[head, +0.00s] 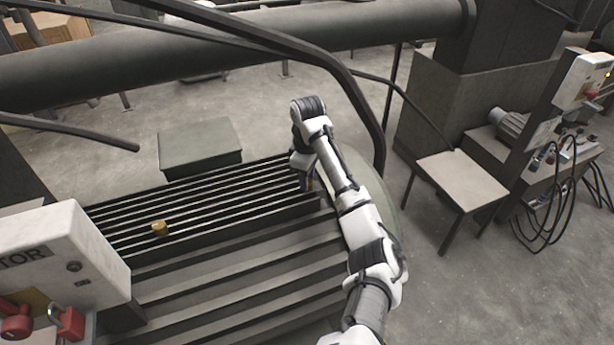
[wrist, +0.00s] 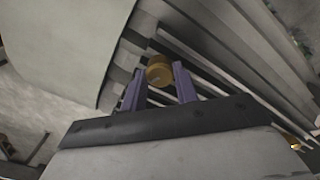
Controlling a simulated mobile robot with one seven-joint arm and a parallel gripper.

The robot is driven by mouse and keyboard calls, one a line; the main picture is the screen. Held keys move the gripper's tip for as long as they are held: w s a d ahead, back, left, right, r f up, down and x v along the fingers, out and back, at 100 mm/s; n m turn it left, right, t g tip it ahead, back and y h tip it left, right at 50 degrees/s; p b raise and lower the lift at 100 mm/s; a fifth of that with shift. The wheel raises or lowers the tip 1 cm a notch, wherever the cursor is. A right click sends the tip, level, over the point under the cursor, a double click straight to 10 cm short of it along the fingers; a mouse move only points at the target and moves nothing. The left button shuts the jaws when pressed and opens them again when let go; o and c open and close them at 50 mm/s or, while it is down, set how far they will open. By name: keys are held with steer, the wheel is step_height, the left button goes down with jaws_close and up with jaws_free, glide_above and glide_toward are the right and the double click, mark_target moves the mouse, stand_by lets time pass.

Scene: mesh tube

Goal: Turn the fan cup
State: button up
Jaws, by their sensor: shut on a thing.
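A round brass-coloured cup (wrist: 159,71) is between the tips of the two purple fingers of my gripper (wrist: 160,80) in the wrist view. My gripper is shut on it, over the slatted surface. In the head view my gripper (head: 306,184) is at the right end of the dark ribbed fins, and the cup it holds cannot be made out there. A second brass-coloured piece (head: 159,227) sits on the left part of the fins, away from my gripper. Which of the two is the fan cup is not marked.
Dark ribbed fins (head: 225,203) run across the middle, with a ribbed casing in front. A control box (head: 75,255) with red parts stands at the left front. A thick pipe (head: 240,48) crosses behind.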

steer(key=m, duration=0.5)
steer(key=shift+m, duration=0.3)
steer(key=m, duration=0.5)
steer(key=shift+m, duration=0.3)
steer(key=m, duration=0.9)
steer(key=shift+m, duration=0.4)
steer(key=m, duration=2)
steer(key=shift+r, duration=0.1)
